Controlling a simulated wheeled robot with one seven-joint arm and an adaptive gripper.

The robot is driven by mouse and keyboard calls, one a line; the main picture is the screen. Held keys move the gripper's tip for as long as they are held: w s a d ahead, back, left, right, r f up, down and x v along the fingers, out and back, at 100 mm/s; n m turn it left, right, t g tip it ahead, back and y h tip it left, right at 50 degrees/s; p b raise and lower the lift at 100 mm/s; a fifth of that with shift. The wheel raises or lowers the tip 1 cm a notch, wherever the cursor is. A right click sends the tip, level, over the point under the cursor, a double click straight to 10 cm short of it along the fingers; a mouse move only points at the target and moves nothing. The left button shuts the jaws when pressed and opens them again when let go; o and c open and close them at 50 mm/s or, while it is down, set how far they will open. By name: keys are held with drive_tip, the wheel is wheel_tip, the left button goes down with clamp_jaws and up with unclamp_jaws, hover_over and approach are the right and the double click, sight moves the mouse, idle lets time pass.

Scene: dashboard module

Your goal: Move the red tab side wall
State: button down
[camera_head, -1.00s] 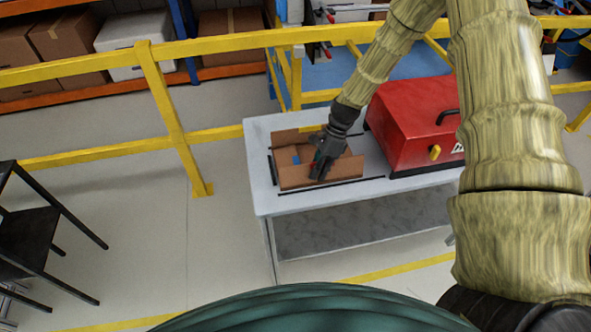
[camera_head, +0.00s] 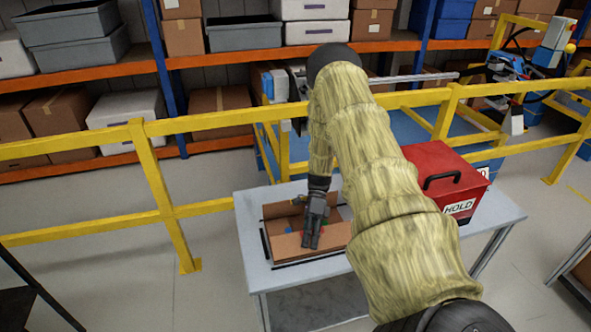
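An open brown cardboard box (camera_head: 287,250), low and with flaps or walls around it, lies on the grey table. A small blue spot shows at the back of the box and a green one to the right. My gripper (camera_head: 311,244) points down over the front wall of the box, its dark fingers close together. Whether they touch or hold the wall is too small to tell. My gripper and arm hide part of the box's middle and right side.
The grey table (camera_head: 249,240) has a red case (camera_head: 445,178) marked HOLD at the right, partly behind my arm. A yellow railing (camera_head: 210,123) runs behind the table, with shelves of boxes beyond. Dark furniture stands at the lower left. Floor left of the table is mostly clear.

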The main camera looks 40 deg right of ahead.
drive_tip(key=shift+s+f, duration=0.1)
idle(0.3)
drive_tip(key=c, duration=1.7)
unclamp_jaws()
drive_tip(key=shift+o, duration=0.2)
drive_tip(key=shift+v, duration=4.05)
